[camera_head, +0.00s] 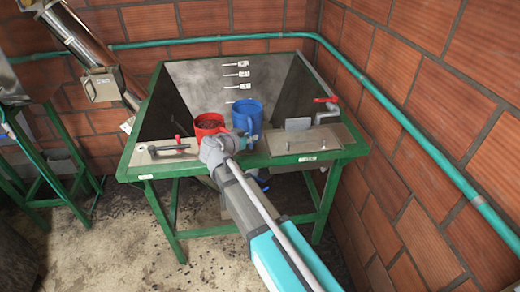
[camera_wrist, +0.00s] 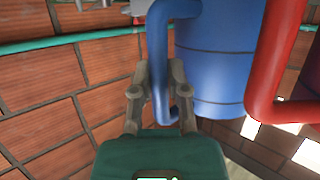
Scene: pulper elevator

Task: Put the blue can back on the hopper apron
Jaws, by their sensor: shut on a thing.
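The blue can (camera_head: 247,116) is upright at the front of the hopper, just right of the red can (camera_head: 209,128). In the wrist view the blue can (camera_wrist: 218,62) fills the upper middle, and its handle (camera_wrist: 157,55) hangs between my fingers. My gripper (camera_wrist: 160,92) is shut on that handle. The hopper apron (camera_head: 312,142) is the flat metal ledge along the green frame's front. My arm and wrist cover its middle, so I cannot tell whether the blue can's base touches it.
The red can's handle (camera_wrist: 276,62) is close to the blue can. A clamp with a black handle (camera_head: 170,148) is on the left ledge; a grey block (camera_head: 298,124) and red-handled valve (camera_head: 326,101) are on the right. Brick walls (camera_head: 425,130) and a green pipe (camera_head: 425,148) bound the right.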

